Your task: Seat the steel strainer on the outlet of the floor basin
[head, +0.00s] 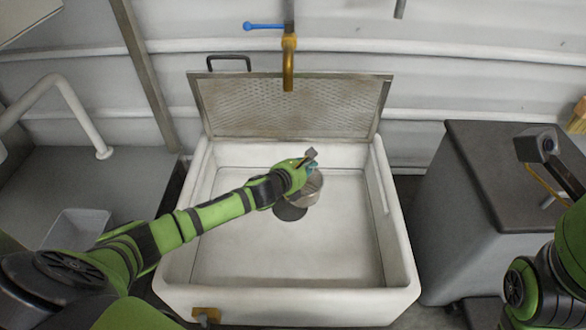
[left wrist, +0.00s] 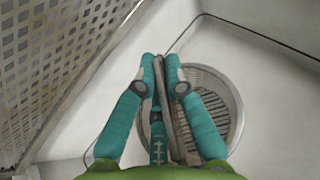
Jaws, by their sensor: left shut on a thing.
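The steel strainer (head: 308,190) is a round metal basket with a slotted bottom. It hangs from my left gripper (head: 312,170) inside the white floor basin (head: 393,240). In the left wrist view, the teal fingers of the left gripper (left wrist: 161,72) are shut on the rim of the strainer (left wrist: 222,88). The dark round outlet (head: 289,212) shows in the basin floor, just below and left of the strainer in the head view. The strainer partly covers it. I cannot tell the exact gap between them.
A perforated lid (head: 290,108) stands open at the basin's back. A brass tap (head: 289,60) with a blue handle hangs above it. A grey cabinet (head: 455,215) stands to the right. A pale bin (head: 77,228) is at left. The basin's front floor is clear.

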